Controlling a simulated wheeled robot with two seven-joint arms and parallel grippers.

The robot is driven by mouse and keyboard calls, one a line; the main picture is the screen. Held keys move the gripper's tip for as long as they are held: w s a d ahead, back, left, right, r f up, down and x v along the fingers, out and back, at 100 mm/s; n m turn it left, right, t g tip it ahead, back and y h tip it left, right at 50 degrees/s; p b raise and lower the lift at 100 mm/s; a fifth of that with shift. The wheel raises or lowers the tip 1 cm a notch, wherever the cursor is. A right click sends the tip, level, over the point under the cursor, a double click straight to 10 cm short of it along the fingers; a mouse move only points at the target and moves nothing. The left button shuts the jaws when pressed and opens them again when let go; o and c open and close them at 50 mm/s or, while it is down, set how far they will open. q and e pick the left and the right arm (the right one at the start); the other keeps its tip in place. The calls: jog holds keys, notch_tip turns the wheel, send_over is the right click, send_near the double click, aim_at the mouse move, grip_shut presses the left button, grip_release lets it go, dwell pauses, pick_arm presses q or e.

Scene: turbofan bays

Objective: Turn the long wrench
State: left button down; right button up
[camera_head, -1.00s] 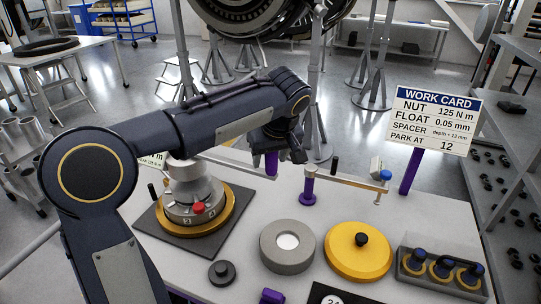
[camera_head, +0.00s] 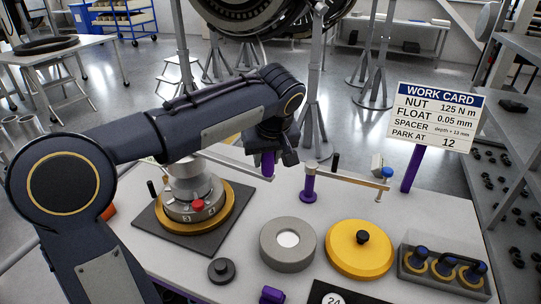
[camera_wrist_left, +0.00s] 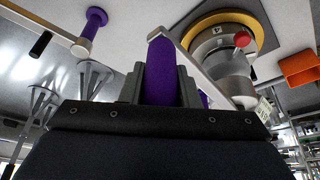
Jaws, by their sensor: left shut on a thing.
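The long wrench (camera_head: 226,162) is a grey bar running from the top of the round grey unit (camera_head: 192,192) toward the right. Its purple upright handle (camera_head: 268,164) is at the bar's far end. My left gripper (camera_head: 270,154) is shut on the purple handle from above. In the left wrist view the purple handle (camera_wrist_left: 161,75) stands between the gripper's fingers (camera_wrist_left: 160,88), and the bar (camera_wrist_left: 200,68) leads to the grey unit. The arm hides part of the unit's top. My right gripper is not in view.
The grey unit sits on a yellow ring and dark plate (camera_head: 150,222). A purple post (camera_head: 309,184) with a horizontal arm (camera_head: 350,178) stands close right of the wrench handle.

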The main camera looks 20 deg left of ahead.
pick_arm(q)
jog(key=s+a+m+b, duration=0.2)
jog(key=s+a, duration=0.1)
jog(key=s, duration=0.5)
jog(key=s+a+m+h+b, duration=0.1)
jog(key=s+a+m+b, duration=0.1)
jog(key=s, duration=0.6)
jog(key=shift+s+a+m+t, duration=0.25)
jog(key=shift+a+m+t, duration=0.15)
jog(key=shift+a, duration=0.5)
jog(key=c, duration=1.5)
grip_release()
jog(key=o, duration=0.4)
jog(key=shift+a, duration=0.2)
jog(key=shift+d, duration=0.15)
jog(key=shift+r, duration=0.1)
jog(key=a+v, duration=0.1)
jog(key=v, duration=0.6)
jog(key=shift+s+d+r, duration=0.2)
jog(key=shift+d+r, duration=0.1)
jog(key=shift+d, duration=0.05)
